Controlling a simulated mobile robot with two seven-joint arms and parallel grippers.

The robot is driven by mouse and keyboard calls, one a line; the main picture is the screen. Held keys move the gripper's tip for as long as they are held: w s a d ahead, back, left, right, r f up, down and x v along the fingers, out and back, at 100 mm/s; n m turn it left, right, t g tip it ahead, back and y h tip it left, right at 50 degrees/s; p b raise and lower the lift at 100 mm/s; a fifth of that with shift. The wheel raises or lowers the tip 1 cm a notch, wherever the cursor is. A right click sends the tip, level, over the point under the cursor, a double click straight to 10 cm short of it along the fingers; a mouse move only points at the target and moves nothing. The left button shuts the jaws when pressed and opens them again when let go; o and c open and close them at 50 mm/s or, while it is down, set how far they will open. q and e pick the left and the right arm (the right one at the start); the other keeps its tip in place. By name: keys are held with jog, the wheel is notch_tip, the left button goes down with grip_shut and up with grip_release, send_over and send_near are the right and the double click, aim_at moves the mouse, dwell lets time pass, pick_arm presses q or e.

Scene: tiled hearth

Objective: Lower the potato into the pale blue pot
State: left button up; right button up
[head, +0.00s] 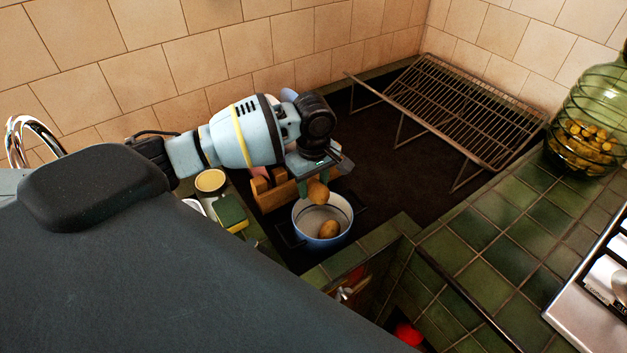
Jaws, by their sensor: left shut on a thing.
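The pale blue pot (322,243) stands on the dark hearth surface, its pale inside showing. One potato (329,229) lies inside the pot. Another potato (318,193) is held by my left gripper (317,186), which points down over the far side of the pot. My left gripper is shut on this potato, at about the rim's height or above in the picture; the exact gap to the pot I cannot tell. My right gripper does not show.
A wooden block holder (271,197) stands just behind and left of the pot. A sponge (231,212) and an open jar (210,182) are further left. A wire rack (450,105) stands to the right on the dark surface. A green glass jar (588,130) stands on the tiles.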

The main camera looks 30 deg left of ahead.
pick_arm(q)
jog(key=shift+f+b, duration=0.3)
jog(key=shift+f, duration=3.1)
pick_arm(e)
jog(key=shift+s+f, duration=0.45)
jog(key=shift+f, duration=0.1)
pick_arm(q)
jog(key=shift+f, duration=0.5)
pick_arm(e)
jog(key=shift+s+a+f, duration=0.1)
pick_arm(q)
jog(key=shift+f, duration=0.65)
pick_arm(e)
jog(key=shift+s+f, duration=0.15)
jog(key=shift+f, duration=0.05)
pick_arm(q)
jog(key=o, duration=1.1)
